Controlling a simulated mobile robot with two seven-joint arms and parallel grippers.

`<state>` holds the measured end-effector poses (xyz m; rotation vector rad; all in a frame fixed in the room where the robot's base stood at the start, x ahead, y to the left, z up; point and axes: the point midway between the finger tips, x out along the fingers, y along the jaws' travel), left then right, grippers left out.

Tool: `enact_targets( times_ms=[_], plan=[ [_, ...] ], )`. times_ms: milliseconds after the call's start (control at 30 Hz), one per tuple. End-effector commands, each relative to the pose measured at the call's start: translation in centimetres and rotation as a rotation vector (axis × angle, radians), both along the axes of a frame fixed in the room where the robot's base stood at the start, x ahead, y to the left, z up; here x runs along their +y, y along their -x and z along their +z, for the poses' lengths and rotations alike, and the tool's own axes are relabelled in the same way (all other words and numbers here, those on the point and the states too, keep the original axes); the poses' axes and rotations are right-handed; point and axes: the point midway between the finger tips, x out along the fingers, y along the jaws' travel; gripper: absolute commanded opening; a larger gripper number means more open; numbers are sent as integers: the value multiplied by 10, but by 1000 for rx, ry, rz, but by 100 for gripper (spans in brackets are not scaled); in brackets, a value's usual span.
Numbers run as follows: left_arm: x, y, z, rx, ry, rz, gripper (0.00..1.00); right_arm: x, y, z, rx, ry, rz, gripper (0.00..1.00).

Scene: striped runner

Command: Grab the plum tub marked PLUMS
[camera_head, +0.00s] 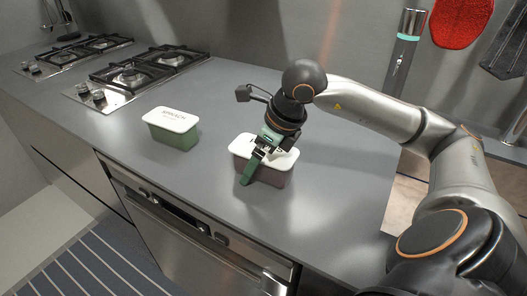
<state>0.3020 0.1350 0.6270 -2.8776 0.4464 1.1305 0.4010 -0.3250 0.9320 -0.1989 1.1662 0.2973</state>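A plum-brown tub with a white lid (278,178) stands upright on the grey counter. My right gripper (262,160) is over it, with one green finger running down across its near side. The other finger is largely hidden, so I cannot tell whether the gripper is closed on the tub or only around it. The gripper covers much of the lid, and no lettering can be read there. My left gripper is not in view.
A green tub with a white lid (173,131), lettered what looks like SPINACH, stands to the left. Gas hobs (150,67) lie at the back left. An oven (190,232) is below the front edge. A red mitt (460,22) hangs on the wall. The counter between the tubs is clear.

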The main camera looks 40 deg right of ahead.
Motion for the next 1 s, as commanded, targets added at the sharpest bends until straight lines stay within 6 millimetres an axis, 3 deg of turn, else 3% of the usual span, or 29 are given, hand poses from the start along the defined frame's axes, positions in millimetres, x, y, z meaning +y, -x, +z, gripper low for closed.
enact_targets(
  times_ms=[100, 1000],
  plan=[
    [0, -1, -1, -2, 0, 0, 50, 0, 0, -1, 0, 0, 0, 99],
    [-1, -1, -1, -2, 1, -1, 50, 0, 0, 0, -2, 0, 0, 0]
  ],
)
